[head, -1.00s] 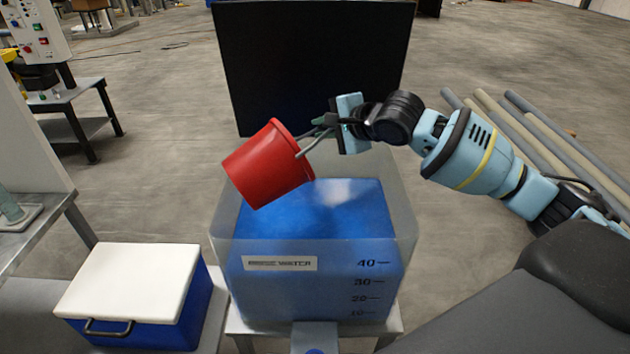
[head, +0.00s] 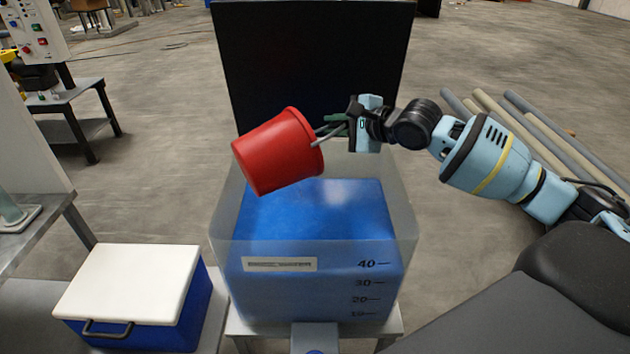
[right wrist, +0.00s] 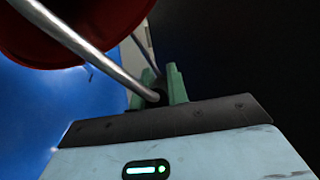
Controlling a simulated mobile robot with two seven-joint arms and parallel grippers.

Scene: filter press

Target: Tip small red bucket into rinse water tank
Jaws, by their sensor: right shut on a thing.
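The small red bucket (head: 275,152) hangs in the air over the rinse water tank (head: 310,270). It lies tilted well onto its side, its base to the lower left and its rim to the right. Its inside is hidden, and I see no pouring stream. My right gripper (head: 338,127), right of the bucket, is shut on its grey handle; the wrist view shows the handle (right wrist: 85,45) between green fingers (right wrist: 157,92). The tank is clear-walled, open on top, with blue water inside and a level scale. My left gripper is out of view.
A black upright panel (head: 312,70) stands behind the tank. A blue cool box (head: 135,290) with a white lid sits left of the tank. Pipes (head: 540,130) lie on the floor at the right. Space above the cool box is free.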

